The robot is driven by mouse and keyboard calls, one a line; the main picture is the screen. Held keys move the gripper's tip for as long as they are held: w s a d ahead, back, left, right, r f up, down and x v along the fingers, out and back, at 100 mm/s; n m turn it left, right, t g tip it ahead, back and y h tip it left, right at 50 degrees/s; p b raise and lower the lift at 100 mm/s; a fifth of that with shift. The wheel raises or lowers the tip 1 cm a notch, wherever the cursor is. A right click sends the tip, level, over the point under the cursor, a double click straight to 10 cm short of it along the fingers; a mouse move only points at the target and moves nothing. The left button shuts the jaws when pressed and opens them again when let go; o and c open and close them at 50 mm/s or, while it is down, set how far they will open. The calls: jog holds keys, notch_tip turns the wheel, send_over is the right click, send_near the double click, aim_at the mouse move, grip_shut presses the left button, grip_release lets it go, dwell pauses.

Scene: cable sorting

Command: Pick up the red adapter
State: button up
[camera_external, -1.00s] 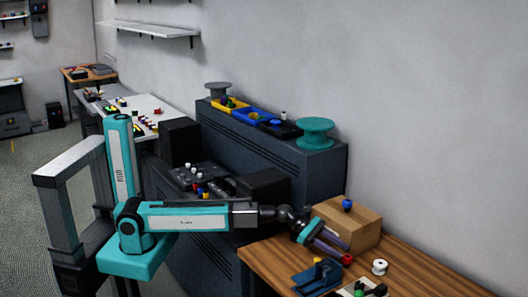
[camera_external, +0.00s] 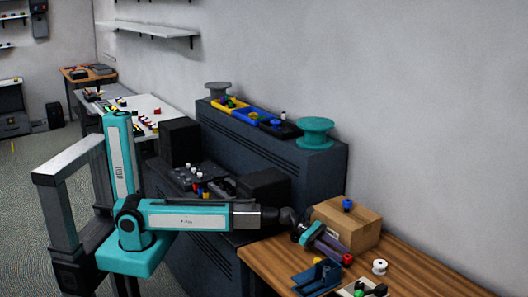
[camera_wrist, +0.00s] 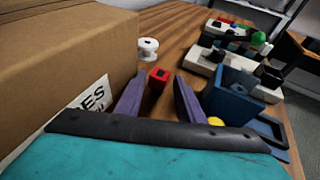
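The red adapter (camera_wrist: 157,82) is a small red block with a dark opening in its near face. In the wrist view it shows between the tips of my gripper's (camera_wrist: 162,77) two purple fingers, closer to the left one. The fingers are apart, with a gap on the right side of the adapter. In the external view my gripper (camera_external: 336,251) reaches down over the wooden table, and the red adapter (camera_external: 347,258) is at its fingertips. I cannot tell whether a finger touches it.
A cardboard box (camera_wrist: 65,65) stands close on the left of the fingers. A white spool (camera_wrist: 148,48) is just beyond the adapter. A blue holder (camera_wrist: 232,92) stands to the right, with a yellow piece (camera_wrist: 216,121) beside it. The wooden table (camera_external: 425,272) is clear further right.

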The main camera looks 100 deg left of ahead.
aim_at(347, 256)
jog(key=shift+x, duration=2.1)
jog(key=c, duration=0.9)
